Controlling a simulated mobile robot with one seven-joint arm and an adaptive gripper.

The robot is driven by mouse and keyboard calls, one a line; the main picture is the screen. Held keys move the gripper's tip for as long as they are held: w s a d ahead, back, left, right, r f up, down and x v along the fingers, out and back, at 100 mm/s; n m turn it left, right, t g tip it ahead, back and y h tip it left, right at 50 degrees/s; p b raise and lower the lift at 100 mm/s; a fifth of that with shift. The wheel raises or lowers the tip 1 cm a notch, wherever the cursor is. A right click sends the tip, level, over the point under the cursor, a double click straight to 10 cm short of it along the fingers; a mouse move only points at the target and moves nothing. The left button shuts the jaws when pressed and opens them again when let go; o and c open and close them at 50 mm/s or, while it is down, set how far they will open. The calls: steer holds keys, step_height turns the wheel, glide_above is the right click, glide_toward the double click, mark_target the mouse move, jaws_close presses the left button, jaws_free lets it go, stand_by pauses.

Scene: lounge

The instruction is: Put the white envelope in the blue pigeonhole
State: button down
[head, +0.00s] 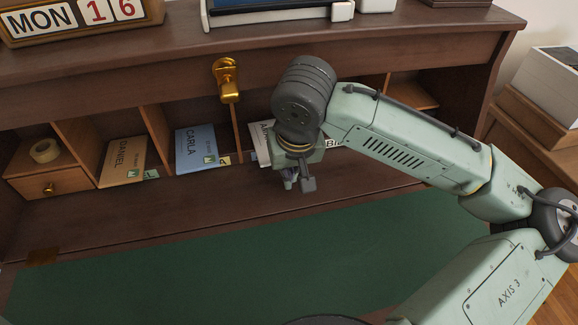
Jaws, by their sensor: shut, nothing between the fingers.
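A white envelope (259,146) with dark lettering is partly visible in the pigeonhole just right of the gold handle; my wrist hides most of it. A blue envelope (196,148) marked CARLA lies in the pigeonhole to its left. The visible pigeonhole walls are brown; I cannot make out a blue one apart from the blue envelope. My gripper (298,185) is shut and empty, pointing down in front of the pigeonholes, over the desk's wooden strip. A gap between it and the white envelope cannot be judged from this view.
A tan envelope (124,158) marked DANIEL lies in a pigeonhole further left. A tape roll (45,150) sits above a small drawer (48,187). The gold handle (227,82) juts from the upper front. The green desk mat (200,259) is clear.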

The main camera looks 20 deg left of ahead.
steer(key=shift+w+a, duration=0.25)
steer(key=shift+w, duration=0.2)
steer(key=shift+w+a, duration=0.7)
steer(key=shift+w, duration=0.25)
